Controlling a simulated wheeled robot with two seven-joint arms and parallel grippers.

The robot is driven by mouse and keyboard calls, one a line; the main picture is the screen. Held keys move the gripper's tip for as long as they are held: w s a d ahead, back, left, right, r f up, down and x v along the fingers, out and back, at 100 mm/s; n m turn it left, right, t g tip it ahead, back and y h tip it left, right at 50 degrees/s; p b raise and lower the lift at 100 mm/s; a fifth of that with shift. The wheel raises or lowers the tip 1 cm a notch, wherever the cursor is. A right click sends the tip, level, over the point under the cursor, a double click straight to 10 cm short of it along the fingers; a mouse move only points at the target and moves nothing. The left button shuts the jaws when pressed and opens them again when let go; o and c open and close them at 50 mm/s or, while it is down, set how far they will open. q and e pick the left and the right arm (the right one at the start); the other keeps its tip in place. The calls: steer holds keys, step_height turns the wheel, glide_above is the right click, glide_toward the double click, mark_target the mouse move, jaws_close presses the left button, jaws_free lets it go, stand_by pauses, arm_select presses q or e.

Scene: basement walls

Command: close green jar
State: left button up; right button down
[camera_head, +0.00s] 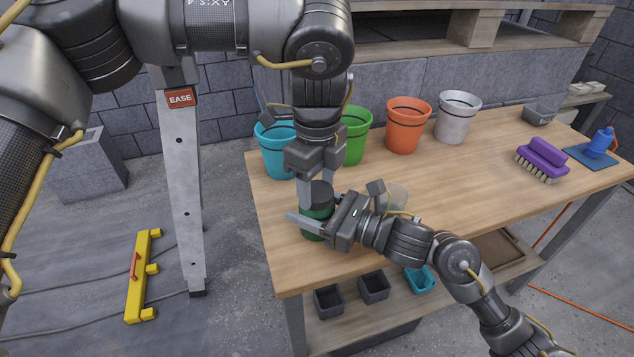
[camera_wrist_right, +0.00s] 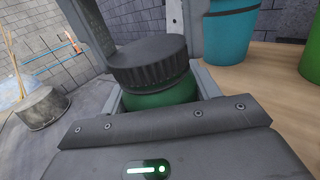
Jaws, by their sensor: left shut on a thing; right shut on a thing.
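The green jar (camera_head: 314,226) stands on the workbench near its left front edge. Its dark ribbed lid (camera_head: 320,192) sits over the jar's mouth; the right wrist view also shows the lid (camera_wrist_right: 150,62) above the green jar body (camera_wrist_right: 160,96). Whether the lid is fully seated cannot be told. My left gripper (camera_head: 318,188) comes down from above and is shut on the lid, its fingertips partly hidden. My right gripper (camera_head: 314,222) reaches in from the right, shut around the jar body, and hides part of it.
Turquoise (camera_head: 277,150), green (camera_head: 355,135), orange (camera_head: 408,126) and grey (camera_head: 457,117) buckets stand behind the jar. A translucent object (camera_head: 396,196) is close behind my right gripper. The bench's right half is mostly clear.

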arm_select(q)
steer(key=m, duration=0.7)
steer(key=shift+m, duration=0.4)
steer(key=m, duration=1.6)
steer(key=shift+m, duration=0.4)
steer(key=o, duration=1.1)
steer(key=shift+c, duration=0.2)
steer(key=shift+r, duration=2.2)
